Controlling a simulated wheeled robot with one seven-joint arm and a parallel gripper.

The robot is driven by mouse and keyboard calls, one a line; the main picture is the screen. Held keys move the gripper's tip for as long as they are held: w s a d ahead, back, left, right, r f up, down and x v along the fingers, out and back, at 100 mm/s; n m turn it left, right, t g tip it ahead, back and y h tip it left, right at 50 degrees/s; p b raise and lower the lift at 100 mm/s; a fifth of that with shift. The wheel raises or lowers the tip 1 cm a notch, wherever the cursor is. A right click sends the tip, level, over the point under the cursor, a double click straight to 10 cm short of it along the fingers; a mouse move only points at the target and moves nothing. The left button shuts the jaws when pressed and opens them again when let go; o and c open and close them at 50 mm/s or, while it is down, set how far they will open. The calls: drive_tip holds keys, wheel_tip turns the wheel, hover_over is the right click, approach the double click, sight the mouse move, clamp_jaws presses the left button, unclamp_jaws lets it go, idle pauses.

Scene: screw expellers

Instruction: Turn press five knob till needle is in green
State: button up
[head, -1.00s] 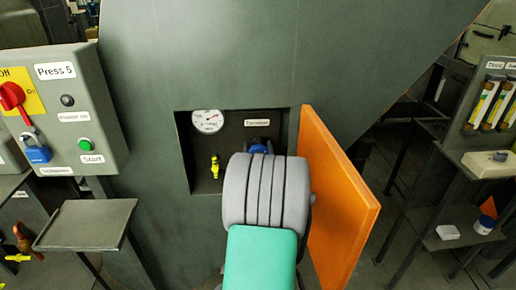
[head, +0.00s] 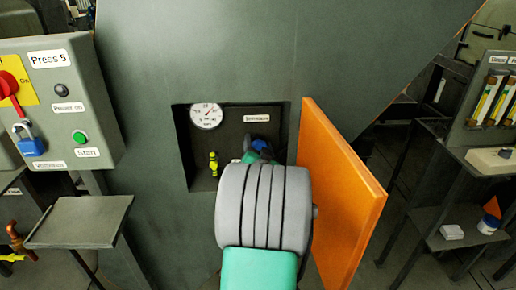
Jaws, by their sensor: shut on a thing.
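The press five pressure gauge (head: 206,116) is a round white dial in a dark recess of the big grey-green press. Its needle appears to point up and to the right, but the coloured zones are too small to read. The blue knob (head: 261,146) sits to the right of the gauge, under a small label (head: 257,118). My gripper (head: 254,154) is at the knob and shut on it. My own wrist hides the fingers and most of the knob.
An open orange door (head: 340,200) stands close to the right of my arm. A small yellow valve (head: 213,164) is in the recess, left of the knob. The Press 5 control box (head: 85,80) with red switch, blue padlock and green button stands left, above a grey shelf (head: 80,222).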

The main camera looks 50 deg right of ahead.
drive_tip(key=shift+m+b, duration=0.45)
drive_tip(key=shift+m, duration=0.85)
drive_tip(key=o, duration=1.4)
drive_tip(key=shift+s, duration=0.1)
drive_tip(key=b+v, duration=0.1)
drive_tip(key=v, duration=0.6)
drive_tip(key=shift+s+a, duration=0.2)
drive_tip(key=shift+a, duration=0.1)
